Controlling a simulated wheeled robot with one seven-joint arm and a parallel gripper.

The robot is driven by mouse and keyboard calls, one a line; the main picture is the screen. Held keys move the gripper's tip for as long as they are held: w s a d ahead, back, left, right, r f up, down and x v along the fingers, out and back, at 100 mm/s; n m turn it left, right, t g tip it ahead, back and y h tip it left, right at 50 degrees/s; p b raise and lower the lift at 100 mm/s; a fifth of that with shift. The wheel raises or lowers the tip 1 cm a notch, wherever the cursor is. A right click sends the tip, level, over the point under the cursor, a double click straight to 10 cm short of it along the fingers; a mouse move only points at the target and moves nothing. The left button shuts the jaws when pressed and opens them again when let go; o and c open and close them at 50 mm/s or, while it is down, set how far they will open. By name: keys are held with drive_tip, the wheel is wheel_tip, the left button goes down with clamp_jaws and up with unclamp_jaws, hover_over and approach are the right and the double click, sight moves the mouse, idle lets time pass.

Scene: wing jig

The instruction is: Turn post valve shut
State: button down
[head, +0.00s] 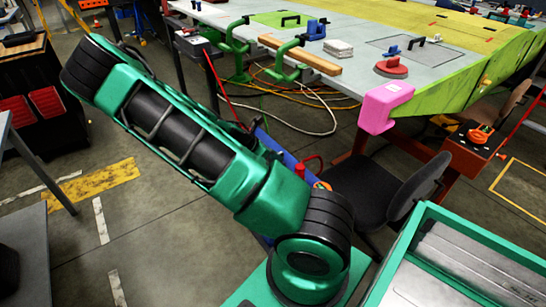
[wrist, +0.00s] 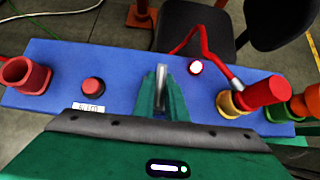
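In the wrist view a blue panel (wrist: 120,62) runs across the picture, seen from above. A narrow grey metal lever (wrist: 161,76) stands near its middle; it looks like the valve's handle, though its base is hidden. My gripper (wrist: 161,88) has its green fingers on both sides of this lever, close against it with no clear gap. In the head view my arm hides most of the panel. A strip of blue (head: 268,143) and red parts (head: 311,166) show beyond the arm; the gripper itself is hidden there.
On the panel are a red cup-like fitting (wrist: 24,76), a red button (wrist: 92,86), a lit lamp (wrist: 195,67) and a red cylinder (wrist: 263,92) with a red hose. A black chair (head: 385,190) and the long workbench (head: 350,55) stand close by.

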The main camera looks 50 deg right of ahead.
drive_tip(key=shift+w, duration=0.1)
drive_tip(key=shift+w+m, duration=0.1)
drive_tip(key=shift+m, duration=0.2)
drive_tip(key=m+g+y, duration=0.1)
drive_tip(key=m+g, duration=0.2)
drive_tip(key=shift+d+m, duration=0.1)
drive_tip(key=shift+m, duration=0.2)
drive_tip(key=m+g+y, duration=0.1)
drive_tip(key=m+y, duration=0.1)
drive_tip(key=m, duration=0.1)
drive_tip(key=m+g+y, duration=0.2)
drive_tip(key=m, duration=0.1)
drive_tip(key=shift+d, duration=0.1)
drive_tip(key=m+y, duration=0.2)
drive_tip(key=m, duration=0.2)
drive_tip(key=shift+g+y, duration=0.4)
drive_tip(key=shift+m+y, duration=1.5)
drive_tip(key=shift+m, duration=0.3)
